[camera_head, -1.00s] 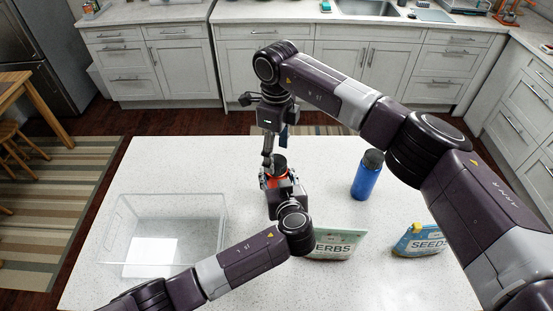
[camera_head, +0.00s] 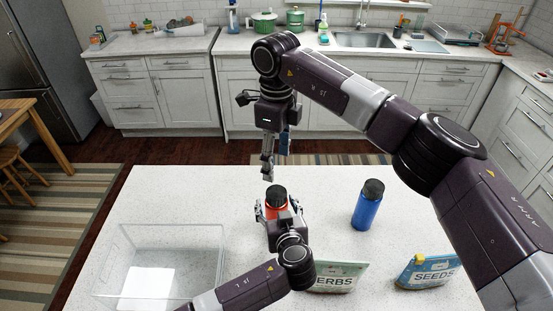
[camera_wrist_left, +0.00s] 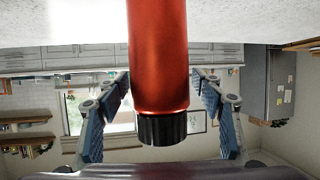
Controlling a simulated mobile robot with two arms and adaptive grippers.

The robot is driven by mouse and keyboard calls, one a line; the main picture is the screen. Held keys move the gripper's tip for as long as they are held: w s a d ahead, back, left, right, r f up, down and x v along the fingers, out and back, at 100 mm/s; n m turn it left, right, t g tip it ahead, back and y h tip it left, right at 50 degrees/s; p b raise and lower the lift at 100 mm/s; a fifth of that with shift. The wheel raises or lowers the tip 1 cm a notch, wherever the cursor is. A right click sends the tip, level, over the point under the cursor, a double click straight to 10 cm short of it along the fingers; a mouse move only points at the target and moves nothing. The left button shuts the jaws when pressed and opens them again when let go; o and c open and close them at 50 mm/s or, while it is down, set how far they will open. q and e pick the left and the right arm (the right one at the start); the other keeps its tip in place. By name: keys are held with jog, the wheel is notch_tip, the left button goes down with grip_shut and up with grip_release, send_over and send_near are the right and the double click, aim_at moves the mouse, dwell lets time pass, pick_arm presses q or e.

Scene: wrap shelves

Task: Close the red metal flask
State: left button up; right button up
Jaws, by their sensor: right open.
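The red metal flask (camera_head: 276,209) stands upright near the middle of the table with a black lid (camera_head: 276,191) on its top. My left gripper (camera_head: 278,214) has one finger on each side of the flask. That view is upside down. My right gripper (camera_head: 267,170) is open and empty, pointing down just above and slightly left of the lid, clear of it.
A blue flask (camera_head: 367,208) with a black lid stands to the right. A herbs bag (camera_head: 340,278) and a seeds bag (camera_head: 428,270) are near the front. A clear bin (camera_head: 200,232) stands at the left. The back left of the table is free.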

pick_arm(q)
jog(key=shift+s, duration=0.1)
jog(key=v, duration=1.1)
jog(key=shift+s+r, duration=0.25)
jog(key=shift+s, duration=0.1)
jog(key=shift+s+f, duration=0.1)
